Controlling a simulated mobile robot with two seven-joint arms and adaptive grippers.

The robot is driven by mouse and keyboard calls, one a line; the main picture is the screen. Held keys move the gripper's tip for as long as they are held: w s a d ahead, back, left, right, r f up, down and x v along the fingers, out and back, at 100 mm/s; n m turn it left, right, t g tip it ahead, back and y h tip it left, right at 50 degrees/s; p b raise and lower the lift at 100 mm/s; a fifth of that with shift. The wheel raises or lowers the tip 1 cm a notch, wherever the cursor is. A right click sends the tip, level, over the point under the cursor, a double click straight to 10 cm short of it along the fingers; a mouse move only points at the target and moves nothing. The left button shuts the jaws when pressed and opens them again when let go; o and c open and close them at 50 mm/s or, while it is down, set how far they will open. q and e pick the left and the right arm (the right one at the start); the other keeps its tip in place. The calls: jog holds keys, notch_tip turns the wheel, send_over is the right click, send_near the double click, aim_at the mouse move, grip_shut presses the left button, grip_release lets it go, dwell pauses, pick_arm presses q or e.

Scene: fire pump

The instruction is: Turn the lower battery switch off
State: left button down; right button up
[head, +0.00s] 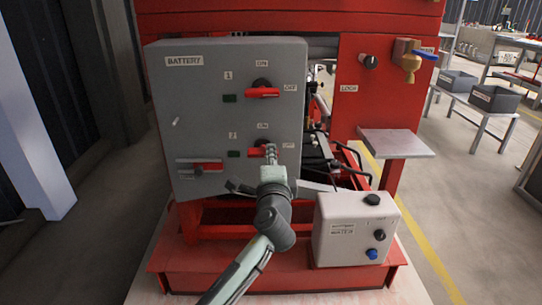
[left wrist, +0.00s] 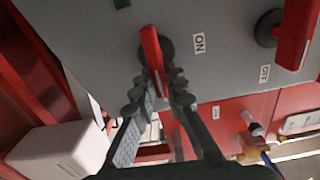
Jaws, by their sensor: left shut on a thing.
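The grey battery panel (head: 215,120) carries two red-handled switches, one above the other. The lower battery switch (head: 257,151) is beside the "2" mark, with an ON label (head: 263,126) above it. My left gripper (head: 270,150) is at its handle. In the left wrist view the red handle (left wrist: 150,45) runs down between the fingers of my left gripper (left wrist: 167,82), which are shut on its end. The handle points mostly sideways, to the right in the head view. The fingers hide part of it. My right gripper is not in view.
The upper battery switch (head: 263,92) is just above, its handle pointing right. A red lever (head: 200,168) is at the panel's lower left. A white control box (head: 352,230) stands low to the right. A small shelf (head: 396,143) juts out at right.

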pick_arm(q)
jog(key=shift+f, duration=0.1)
jog(key=c, duration=1.6)
grip_release()
jog(key=shift+o, duration=0.2)
jog(key=shift+s, duration=0.1)
jog(key=s, duration=1.2)
